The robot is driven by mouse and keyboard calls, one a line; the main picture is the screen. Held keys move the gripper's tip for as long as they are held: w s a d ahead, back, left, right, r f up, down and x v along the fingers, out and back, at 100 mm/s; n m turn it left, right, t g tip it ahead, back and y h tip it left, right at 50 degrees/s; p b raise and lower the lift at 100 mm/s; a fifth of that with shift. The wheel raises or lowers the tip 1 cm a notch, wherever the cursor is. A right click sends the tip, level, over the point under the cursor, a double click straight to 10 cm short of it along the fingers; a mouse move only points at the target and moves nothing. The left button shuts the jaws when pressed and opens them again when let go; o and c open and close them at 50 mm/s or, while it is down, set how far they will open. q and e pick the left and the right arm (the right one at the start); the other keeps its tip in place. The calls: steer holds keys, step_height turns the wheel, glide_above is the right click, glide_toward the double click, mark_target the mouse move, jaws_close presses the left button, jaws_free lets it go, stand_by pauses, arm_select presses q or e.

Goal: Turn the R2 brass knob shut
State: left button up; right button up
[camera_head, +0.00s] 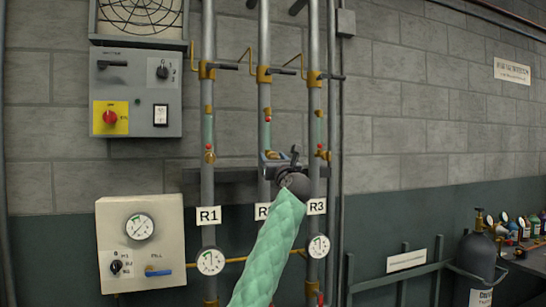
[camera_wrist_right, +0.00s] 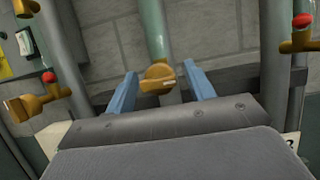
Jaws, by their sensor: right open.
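The R2 brass knob (camera_wrist_right: 158,76) is on the middle vertical pipe, below a pale green sight tube. In the right wrist view it sits between the two blue fingers of my right gripper (camera_wrist_right: 160,68), with a visible gap on each side. The gripper is open and holds nothing. In the head view my right gripper (camera_head: 270,157) is at the R2 pipe, and its fingers and wrist largely hide the knob. The R2 label (camera_head: 261,211) is partly covered by my green-sleeved arm. My left gripper is out of view.
The R1 brass knob (camera_head: 209,156) and R3 brass knob (camera_head: 324,155) flank R2 closely on parallel pipes. Gauges (camera_head: 210,262) hang below. A grey control box (camera_head: 137,92) and a beige panel (camera_head: 141,265) are left. A dark gas cylinder (camera_head: 475,262) stands right.

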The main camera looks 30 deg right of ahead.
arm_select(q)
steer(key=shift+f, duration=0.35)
arm_select(e)
steer(key=shift+w+r, duration=0.1)
steer(key=shift+w, duration=0.15)
steer(key=shift+c, duration=0.3)
steer(key=c, duration=0.9)
